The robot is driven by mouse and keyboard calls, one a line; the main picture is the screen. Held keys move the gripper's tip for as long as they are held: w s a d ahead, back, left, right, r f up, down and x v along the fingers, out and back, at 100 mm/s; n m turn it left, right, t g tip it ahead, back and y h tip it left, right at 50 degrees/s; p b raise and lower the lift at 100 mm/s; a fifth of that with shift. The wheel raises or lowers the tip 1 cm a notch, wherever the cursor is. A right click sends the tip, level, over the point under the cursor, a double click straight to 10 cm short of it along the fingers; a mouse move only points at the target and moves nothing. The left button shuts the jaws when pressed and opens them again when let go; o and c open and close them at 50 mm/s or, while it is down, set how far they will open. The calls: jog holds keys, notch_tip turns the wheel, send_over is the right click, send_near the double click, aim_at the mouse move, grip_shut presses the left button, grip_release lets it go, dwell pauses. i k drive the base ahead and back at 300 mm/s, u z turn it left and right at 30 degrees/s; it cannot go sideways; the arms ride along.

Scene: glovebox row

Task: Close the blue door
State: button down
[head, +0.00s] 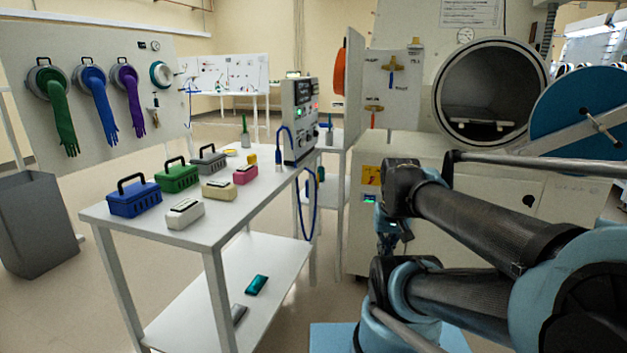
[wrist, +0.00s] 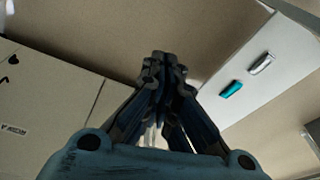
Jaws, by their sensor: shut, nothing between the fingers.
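The blue door (head: 572,108) is a round disc at the right of the head view. It stands swung open to the right of the round chamber opening (head: 490,92), with a pale bar across its face and a small handle. The dark inside of the chamber and a tray in it show. My gripper (wrist: 164,62) is shut and empty in the wrist view, pointing down over the floor. In the head view my arm crosses the lower right, in front of the chamber's base, and the fingertips are hard to make out there. The gripper is apart from the door.
A white table (head: 205,232) at the left holds several cases and a control box (head: 299,120). Its lower shelf carries a teal item (head: 256,285), also seen in the wrist view (wrist: 231,89). An orange round door (head: 340,70) stands left of the chamber. Floor shows between table and cabinet.

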aim_at(556, 127)
jog(key=z, duration=1.55)
jog(key=k, duration=0.3)
jog(key=z, duration=0.35)
jog(key=i, duration=1.25)
jog(key=u, duration=0.1)
